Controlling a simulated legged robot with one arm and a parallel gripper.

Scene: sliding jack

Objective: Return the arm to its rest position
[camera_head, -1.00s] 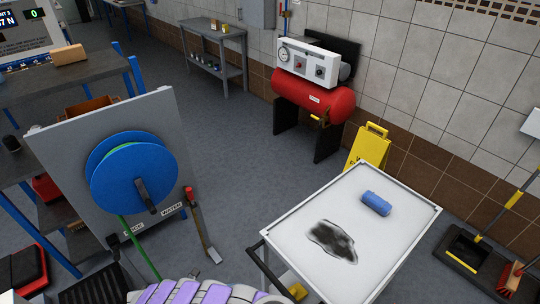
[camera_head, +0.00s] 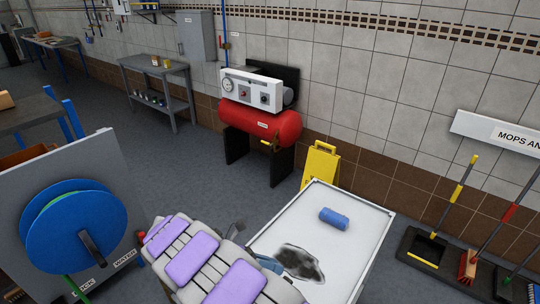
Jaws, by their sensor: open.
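My arm, grey with purple pads, rises from the bottom edge of the head view. Beyond its pads, two grey-blue pieces look like the jaws of my gripper (camera_head: 253,246), spread apart with nothing seen between them. They show near the left edge of a white-topped cart (camera_head: 350,255), and the arm hides much of them. A blue roll (camera_head: 334,218) lies on the cart top, apart from my gripper. A dark smudge (camera_head: 299,262) marks the top in front of the roll.
A blue hose reel (camera_head: 55,225) on a grey panel stands at left. A red tank (camera_head: 258,122), a yellow floor sign (camera_head: 320,165) and a grey side table (camera_head: 158,80) are along the wall. Brooms and mops (camera_head: 465,225) stand at right. Floor between reel and tank is clear.

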